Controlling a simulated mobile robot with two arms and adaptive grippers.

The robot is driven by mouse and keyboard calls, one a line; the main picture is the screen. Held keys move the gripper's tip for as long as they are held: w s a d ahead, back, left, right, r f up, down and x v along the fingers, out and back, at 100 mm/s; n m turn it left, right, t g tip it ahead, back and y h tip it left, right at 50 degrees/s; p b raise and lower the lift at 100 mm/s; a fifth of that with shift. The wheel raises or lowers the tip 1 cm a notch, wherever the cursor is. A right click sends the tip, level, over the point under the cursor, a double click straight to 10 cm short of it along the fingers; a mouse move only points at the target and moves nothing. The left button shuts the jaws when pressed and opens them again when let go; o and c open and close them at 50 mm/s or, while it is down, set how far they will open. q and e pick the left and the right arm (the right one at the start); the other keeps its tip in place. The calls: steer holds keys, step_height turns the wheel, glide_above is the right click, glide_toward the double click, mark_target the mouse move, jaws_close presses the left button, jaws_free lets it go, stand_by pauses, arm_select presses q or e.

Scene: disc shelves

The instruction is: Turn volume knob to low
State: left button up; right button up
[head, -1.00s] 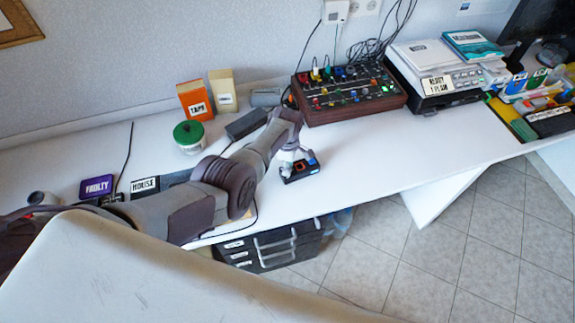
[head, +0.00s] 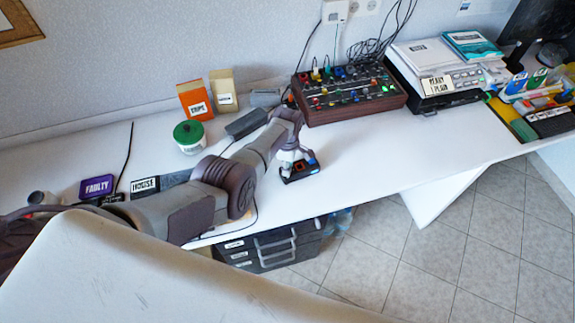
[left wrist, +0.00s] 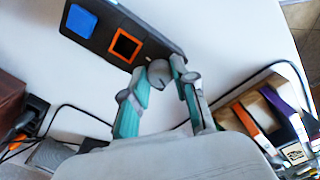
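A small dark box (head: 301,177) with a blue square and an orange-rimmed square lies near the front edge of the white desk. It also shows in the left wrist view (left wrist: 103,36), where a grey round knob (left wrist: 160,73) sits at its edge. My left gripper (head: 292,160) is down at this box. In the left wrist view its two teal-and-grey fingers (left wrist: 161,74) are on either side of the knob and appear to touch it. The head view does not show the knob clearly. My right gripper is not in view.
A brown-sided mixer panel (head: 318,116) with coloured knobs stands at the back. A printer (head: 432,84) is right of it. A green-lidded jar (head: 189,137) and two cartons (head: 196,100) stand left of the arm. The desk right of the box is clear.

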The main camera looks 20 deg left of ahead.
arm_select(q)
steer(key=o, duration=0.3)
step_height(320, 180, up, 12)
steer(key=shift+r, duration=0.1)
stand_by(0.6)
